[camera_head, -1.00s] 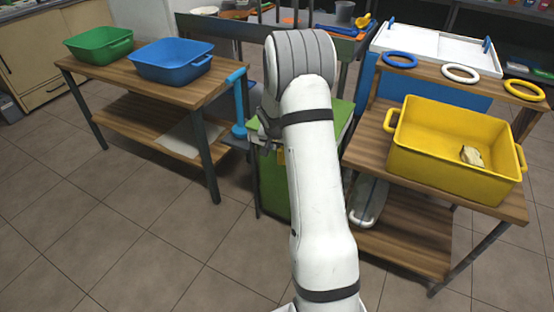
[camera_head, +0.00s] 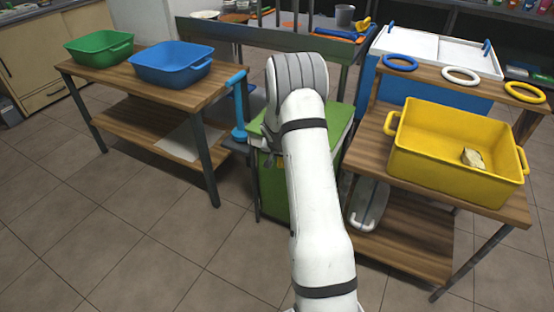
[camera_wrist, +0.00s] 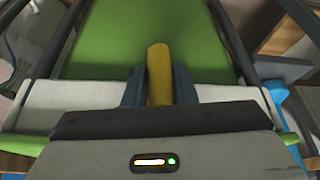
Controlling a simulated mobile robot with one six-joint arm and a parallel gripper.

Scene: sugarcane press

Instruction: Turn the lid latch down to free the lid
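The green press box (camera_head: 272,185) stands between the two wooden tables, with its green lid (camera_head: 340,120) on top, partly hidden by my arm. In the wrist view a broad green face (camera_wrist: 140,35) fills the upper middle. The yellow latch (camera_wrist: 159,60) is a narrow bar standing upright in that picture. My gripper (camera_wrist: 159,88) has one dark finger on each side of the latch, and both appear to touch it. The latch's rounded tip reaches past the fingertips.
A blue handle (camera_head: 238,105) stands left of the press. The left table holds a green tub (camera_head: 98,48) and a blue tub (camera_head: 172,62). The right table holds a yellow tub (camera_head: 450,160) with a pale piece inside. Blue, white and yellow rings lie behind it.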

